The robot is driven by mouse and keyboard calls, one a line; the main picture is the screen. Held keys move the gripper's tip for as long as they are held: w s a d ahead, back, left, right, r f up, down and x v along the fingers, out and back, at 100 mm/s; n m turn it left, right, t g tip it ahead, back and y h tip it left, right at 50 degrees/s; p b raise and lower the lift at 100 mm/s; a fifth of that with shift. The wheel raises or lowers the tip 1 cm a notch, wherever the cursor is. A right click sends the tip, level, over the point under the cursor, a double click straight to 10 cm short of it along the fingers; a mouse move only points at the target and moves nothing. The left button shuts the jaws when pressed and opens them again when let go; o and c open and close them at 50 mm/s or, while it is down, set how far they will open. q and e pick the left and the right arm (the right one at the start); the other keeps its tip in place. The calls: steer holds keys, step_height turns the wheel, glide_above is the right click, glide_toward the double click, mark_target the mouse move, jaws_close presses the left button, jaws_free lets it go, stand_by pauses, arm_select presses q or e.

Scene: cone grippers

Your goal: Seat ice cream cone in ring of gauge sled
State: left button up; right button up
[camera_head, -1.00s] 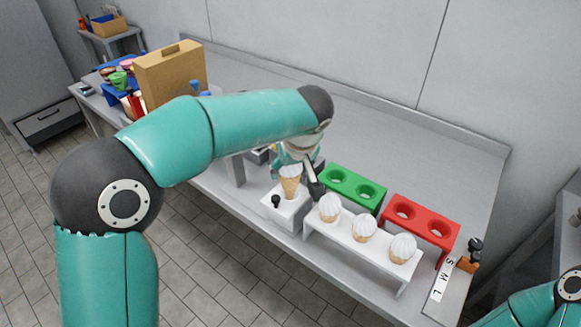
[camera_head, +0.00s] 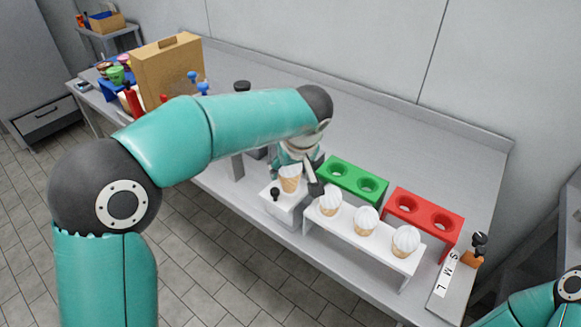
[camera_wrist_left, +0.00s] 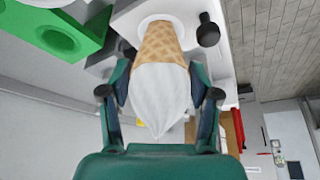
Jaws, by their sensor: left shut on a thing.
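The ice cream cone (camera_head: 290,184), a waffle cone with white cream on top, stands upright at a white block with a black knob (camera_head: 283,213), which I take to be the gauge sled. In the left wrist view the cone (camera_wrist_left: 160,45) has its narrow end inside the white ring (camera_wrist_left: 151,20) of that block; the depth is hidden. My left gripper (camera_head: 303,177) is shut on the cone, with its fingers on either side in the left wrist view (camera_wrist_left: 160,88). Of my right arm only links show at the lower right; its gripper is out of view.
A white rack (camera_head: 343,236) with several cream-topped cones stands close right of the block. Green (camera_head: 352,178) and red (camera_head: 424,218) holders with empty holes stand behind it. A plate marked S M L (camera_head: 445,277) lies at the right. A cardboard box (camera_head: 167,68) stands at the left.

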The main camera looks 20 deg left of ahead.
stand_by(0.3)
arm_select(q)
steer(key=o, duration=0.9)
steer(key=shift+o, duration=0.2)
steer(key=v, duration=1.2)
steer(key=shift+d+f, duration=0.1)
steer(key=shift+f, duration=0.05)
